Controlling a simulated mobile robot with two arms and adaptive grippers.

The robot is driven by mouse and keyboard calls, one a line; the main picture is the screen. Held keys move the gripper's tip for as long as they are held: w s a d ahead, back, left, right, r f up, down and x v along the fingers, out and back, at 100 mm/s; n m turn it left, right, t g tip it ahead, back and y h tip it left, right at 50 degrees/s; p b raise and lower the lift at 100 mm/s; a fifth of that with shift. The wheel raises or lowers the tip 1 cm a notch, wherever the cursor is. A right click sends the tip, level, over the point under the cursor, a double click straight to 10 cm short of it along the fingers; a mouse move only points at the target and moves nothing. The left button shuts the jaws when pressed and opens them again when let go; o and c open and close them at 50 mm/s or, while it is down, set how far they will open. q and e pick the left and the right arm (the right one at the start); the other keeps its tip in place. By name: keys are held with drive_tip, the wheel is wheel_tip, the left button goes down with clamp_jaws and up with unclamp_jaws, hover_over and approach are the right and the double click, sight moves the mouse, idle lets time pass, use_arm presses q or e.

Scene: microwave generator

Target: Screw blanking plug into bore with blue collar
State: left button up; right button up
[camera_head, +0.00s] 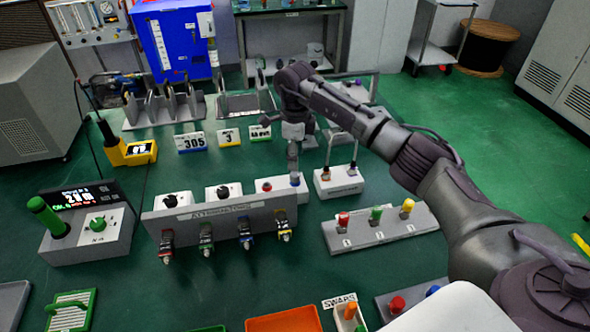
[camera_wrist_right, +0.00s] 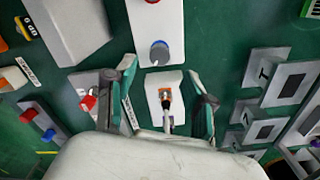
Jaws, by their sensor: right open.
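A blue-collared round fitting (camera_wrist_right: 160,52) with a grey top stands on a white block in the right wrist view. The head view shows its blue part (camera_head: 295,180) at the right end of the long grey panel. Whether the grey top is the blanking plug or the bore itself, I cannot tell. My right gripper (camera_head: 294,172) points down at this spot in the head view. In the right wrist view its teal fingers (camera_wrist_right: 163,72) are apart, with the fitting just beyond them. I see nothing held between them. My left gripper is not in view.
A small white block with upright black-tipped leads (camera_head: 338,182) stands close to the right. The grey panel (camera_head: 220,218) carries several coloured connectors. A tray with red, green and yellow knobs (camera_head: 380,228) lies farther right. An orange tray (camera_head: 284,321) is at the front.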

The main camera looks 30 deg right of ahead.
sight(295, 173)
wheel_tip(295, 173, down, 6)
drive_tip(key=shift+f+p, duration=0.1)
drive_tip(key=shift+p, duration=0.25)
drive_tip(key=shift+c, duration=0.3)
clamp_jaws()
